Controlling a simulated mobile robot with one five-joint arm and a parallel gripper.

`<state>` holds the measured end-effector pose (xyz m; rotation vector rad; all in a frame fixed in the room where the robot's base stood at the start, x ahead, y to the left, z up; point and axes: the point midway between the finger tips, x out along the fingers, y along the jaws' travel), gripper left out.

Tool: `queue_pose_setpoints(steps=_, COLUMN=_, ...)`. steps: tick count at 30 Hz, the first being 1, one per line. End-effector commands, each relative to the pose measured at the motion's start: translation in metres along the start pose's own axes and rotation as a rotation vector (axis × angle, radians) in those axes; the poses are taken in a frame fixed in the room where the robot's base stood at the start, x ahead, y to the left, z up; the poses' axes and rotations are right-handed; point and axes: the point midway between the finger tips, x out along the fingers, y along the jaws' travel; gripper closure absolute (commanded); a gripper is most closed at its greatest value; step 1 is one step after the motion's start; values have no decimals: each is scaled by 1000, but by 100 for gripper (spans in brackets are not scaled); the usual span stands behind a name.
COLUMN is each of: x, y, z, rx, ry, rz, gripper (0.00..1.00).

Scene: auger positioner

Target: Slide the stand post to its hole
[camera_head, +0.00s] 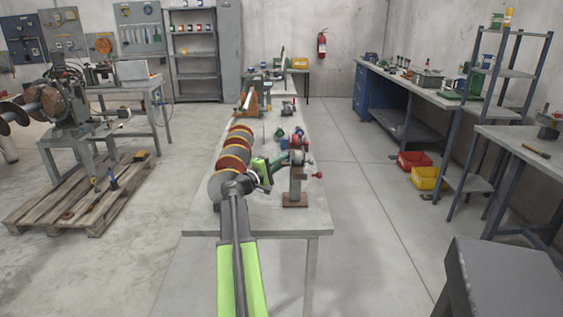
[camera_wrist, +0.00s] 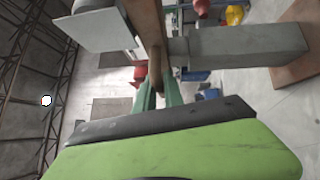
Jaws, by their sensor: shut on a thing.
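A stand with an upright grey post (camera_head: 297,181) on a brown base plate (camera_head: 295,201) stands at the right side of the long table, towards its near end. In the wrist view the post (camera_wrist: 245,46) lies sideways across the picture, with the brown plate (camera_wrist: 302,66) at its right end. My gripper (camera_head: 266,178) is beside the stand's upper part. In the wrist view its green fingers (camera_wrist: 158,88) are shut on a narrow brown piece (camera_wrist: 156,62) at the other end of the post. I cannot make out a hole for the post.
A row of large discs with red and yellow rims (camera_head: 234,150) runs along the table's left side, close to my arm. Small coloured parts (camera_head: 288,134) sit behind the stand. The bare tabletop (camera_head: 316,213) is clear right of the base plate. Open floor lies to the right.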

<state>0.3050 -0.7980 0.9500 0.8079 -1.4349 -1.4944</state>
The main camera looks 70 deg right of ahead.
Motion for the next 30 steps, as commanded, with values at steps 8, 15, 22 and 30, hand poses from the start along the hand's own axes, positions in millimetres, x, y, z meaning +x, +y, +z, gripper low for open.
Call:
queue_pose_setpoints(steps=8, x=6, y=45, z=4, rx=-8, ry=1, rz=10, gripper=100)
queue_pose_setpoints(steps=15, x=6, y=41, z=4, rx=-8, ry=2, rz=10, gripper=100)
queue_pose_setpoints(steps=22, x=6, y=41, z=4, rx=-7, ry=2, rz=8, gripper=78)
queue_pose_setpoints(steps=30, x=-7, y=39, z=4, rx=-6, ry=4, rz=8, gripper=78)
